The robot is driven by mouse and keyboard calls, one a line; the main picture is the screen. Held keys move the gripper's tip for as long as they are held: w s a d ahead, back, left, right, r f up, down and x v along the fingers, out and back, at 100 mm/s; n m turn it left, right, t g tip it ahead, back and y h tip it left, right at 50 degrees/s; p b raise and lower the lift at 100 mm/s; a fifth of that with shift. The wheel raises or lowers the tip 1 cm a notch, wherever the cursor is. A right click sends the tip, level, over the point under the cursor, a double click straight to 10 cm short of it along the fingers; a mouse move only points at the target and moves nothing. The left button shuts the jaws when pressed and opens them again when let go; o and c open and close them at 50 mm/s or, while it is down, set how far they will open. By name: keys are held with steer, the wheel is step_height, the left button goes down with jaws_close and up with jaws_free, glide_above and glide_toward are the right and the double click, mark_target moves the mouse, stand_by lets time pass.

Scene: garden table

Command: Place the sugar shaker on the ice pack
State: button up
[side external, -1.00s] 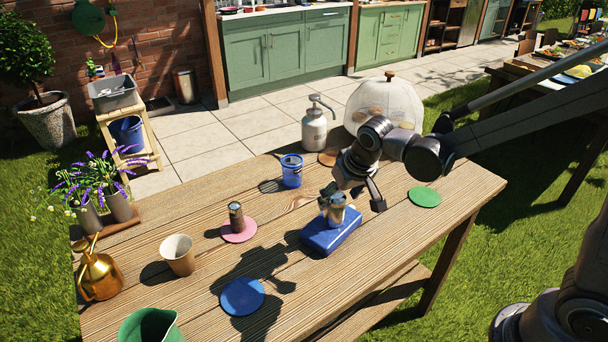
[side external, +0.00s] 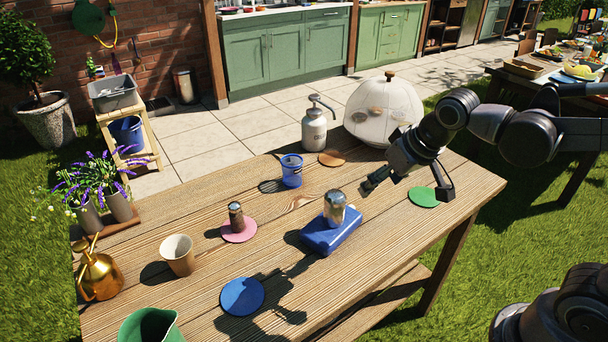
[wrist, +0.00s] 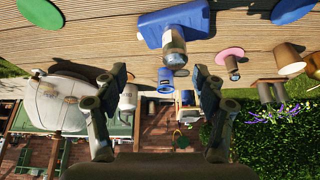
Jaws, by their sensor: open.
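The sugar shaker (side external: 335,208), a shiny glass-and-metal cylinder, stands upright on the blue ice pack (side external: 330,238). In the wrist view the shaker (wrist: 173,46) shows on the ice pack (wrist: 153,30) near the top middle. My gripper (side external: 408,188) is open and empty, to the right of the shaker and above the table, clear of both. In the wrist view my gripper (wrist: 160,75) has its fingers wide apart, with nothing held between them.
A smaller shaker stands on a pink coaster (side external: 240,236). A blue bucket (side external: 291,170), a tan cup (side external: 178,254), a blue disc (side external: 242,297) and a green disc (side external: 423,197) are around. A pump dispenser (side external: 314,130) and a mesh dome (side external: 384,105) stand at the back.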

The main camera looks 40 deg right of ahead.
steer(key=s+d+n+t, duration=0.1)
steer(key=s+d, duration=0.1)
steer(key=s, duration=0.5)
steer(key=shift+d+f+t, duration=0.3)
steer(key=shift+f, duration=0.15)
